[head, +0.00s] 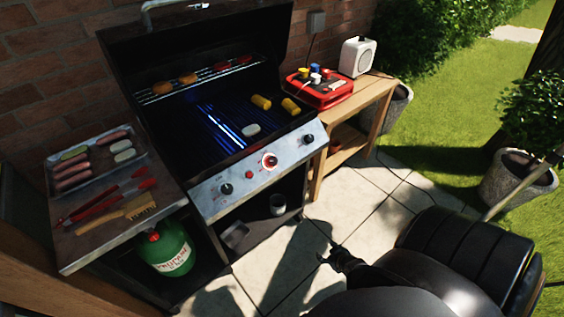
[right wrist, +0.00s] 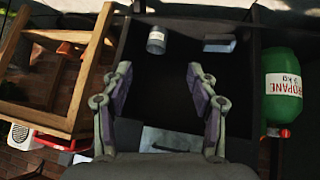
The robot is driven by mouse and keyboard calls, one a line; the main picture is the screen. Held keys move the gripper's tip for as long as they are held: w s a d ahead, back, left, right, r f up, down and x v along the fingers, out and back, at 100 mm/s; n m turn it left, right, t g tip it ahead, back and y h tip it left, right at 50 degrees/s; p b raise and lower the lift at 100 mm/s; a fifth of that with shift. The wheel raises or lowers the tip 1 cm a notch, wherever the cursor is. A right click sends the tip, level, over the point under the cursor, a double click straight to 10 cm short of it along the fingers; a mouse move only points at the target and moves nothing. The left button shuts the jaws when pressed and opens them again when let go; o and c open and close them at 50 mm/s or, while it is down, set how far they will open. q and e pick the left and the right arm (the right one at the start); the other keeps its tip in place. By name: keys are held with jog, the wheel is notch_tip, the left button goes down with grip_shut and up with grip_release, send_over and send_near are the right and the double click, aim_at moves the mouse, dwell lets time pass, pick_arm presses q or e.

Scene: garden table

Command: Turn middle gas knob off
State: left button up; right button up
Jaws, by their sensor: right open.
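The gas grill stands open, with a silver control panel (head: 240,178) along its front. The middle gas knob (head: 269,160) has a bright red ring around it. A dark left knob (head: 226,189) and a dark right knob (head: 308,138) flank it, and a small red button (head: 249,174) sits between left and middle. Blue flames (head: 222,128) show in the middle of the grill. My right gripper (head: 338,258) is in front of and below the panel, apart from it. In the right wrist view its fingers (right wrist: 155,72) are spread and empty. My left gripper is not in view.
A side shelf (head: 85,240) at left holds a food tray and tools. A green propane bottle (head: 165,250) stands below. A wooden table (head: 350,120) with a red case (head: 320,92) is at right. A jar (head: 277,204) sits in the lower cabinet. Paving before the grill is clear.

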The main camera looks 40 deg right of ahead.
jog(key=w+d+r+t+b, duration=0.2)
jog(key=w+d+r+t, duration=0.15)
jog(key=w+r, duration=0.5)
jog(key=t+y+b, duration=0.2)
jog(key=t+b, duration=0.3)
jog(key=t, duration=0.2)
send_near(274, 163)
jog(key=shift+g, duration=0.25)
jog(key=w, duration=0.3)
jog(key=w+b, duration=0.1)
jog(key=w, duration=0.5)
jog(key=shift+w+r, duration=0.25)
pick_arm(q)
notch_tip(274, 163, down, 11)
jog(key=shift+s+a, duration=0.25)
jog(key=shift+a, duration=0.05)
